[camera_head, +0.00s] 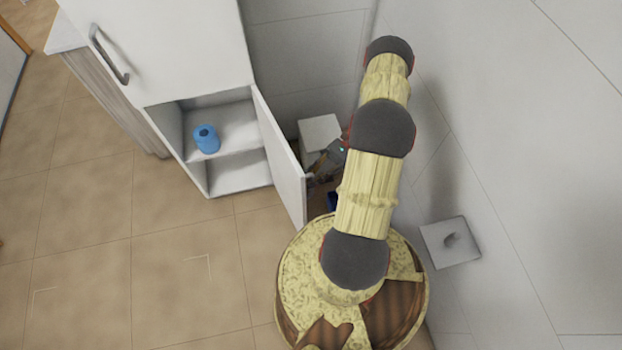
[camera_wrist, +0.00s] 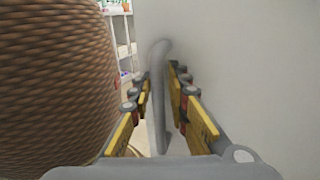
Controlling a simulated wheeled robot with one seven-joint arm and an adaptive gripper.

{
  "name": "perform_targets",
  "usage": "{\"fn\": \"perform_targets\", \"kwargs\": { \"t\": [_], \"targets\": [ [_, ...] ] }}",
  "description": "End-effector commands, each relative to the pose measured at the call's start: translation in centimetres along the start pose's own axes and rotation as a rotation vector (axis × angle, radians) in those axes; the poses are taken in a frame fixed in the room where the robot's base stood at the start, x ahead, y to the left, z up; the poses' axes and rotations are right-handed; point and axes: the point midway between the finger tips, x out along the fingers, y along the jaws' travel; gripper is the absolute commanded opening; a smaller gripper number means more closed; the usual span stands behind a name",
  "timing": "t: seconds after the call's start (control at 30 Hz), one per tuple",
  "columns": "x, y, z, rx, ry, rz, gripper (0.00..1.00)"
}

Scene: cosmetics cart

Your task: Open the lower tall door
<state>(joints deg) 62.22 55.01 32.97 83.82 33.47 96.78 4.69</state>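The lower tall door (camera_head: 280,158) of the white cabinet stands swung open to the right in the head view, its edge towards the camera. The compartment behind it is exposed. My gripper (camera_head: 325,158) is on the door's right side, partly hidden by my arm. In the wrist view, the grey upright door handle (camera_wrist: 158,95) runs between the two fingers of my gripper (camera_wrist: 159,85). A pale plain surface fills the right of that view.
A blue roll (camera_head: 206,138) stands on the shelf inside the cabinet. The upper door (camera_head: 165,45) with its handle is shut. A woven brown object (camera_wrist: 55,90) is close on the left in the wrist view. The wall is close on the right; floor at left is clear.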

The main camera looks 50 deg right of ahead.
Motion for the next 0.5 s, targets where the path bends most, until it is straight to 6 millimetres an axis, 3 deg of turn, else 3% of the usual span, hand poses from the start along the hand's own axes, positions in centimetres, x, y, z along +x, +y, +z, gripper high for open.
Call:
{"fn": "perform_targets", "kwargs": {
  "t": [0.27, 0.5],
  "targets": [
    [-0.7, 0.1, -0.1, 0.000, 0.000, 0.000, 0.17],
    [-4.8, 0.0, -0.2, -0.001, 0.001, -0.002, 0.17]
  ]
}}
